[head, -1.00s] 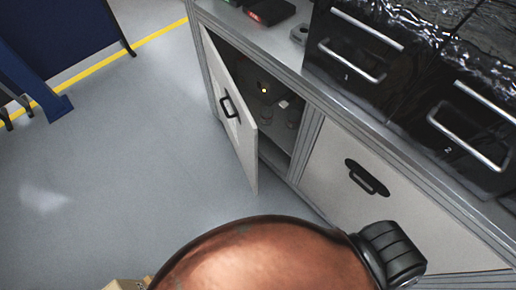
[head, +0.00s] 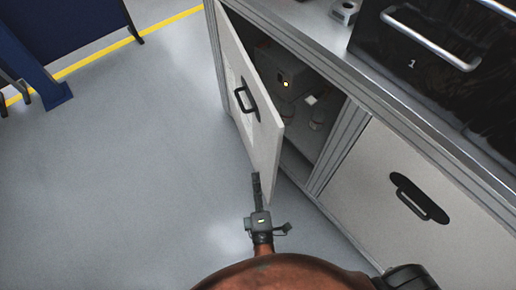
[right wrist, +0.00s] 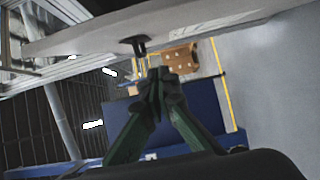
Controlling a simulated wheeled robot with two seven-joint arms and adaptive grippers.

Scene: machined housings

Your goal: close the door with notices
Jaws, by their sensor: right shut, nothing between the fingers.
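The pale cabinet door (head: 265,143) stands partly open, hinged at its far left side, with a black handle (head: 241,98) on its outer face. Faint pale patches show near the handle; I cannot read any notices. My right gripper (head: 256,180) is shut and empty, just outside the door's lower free edge; contact cannot be judged. In the right wrist view, the closed fingertips (right wrist: 158,75) are below the door (right wrist: 95,38) and its handle (right wrist: 133,42). My left gripper is not in view.
The open cabinet (head: 325,115) has equipment with a small orange light inside. A second door (head: 375,195) with a dark handle is shut on the right. The grey floor (head: 130,170) at left is clear.

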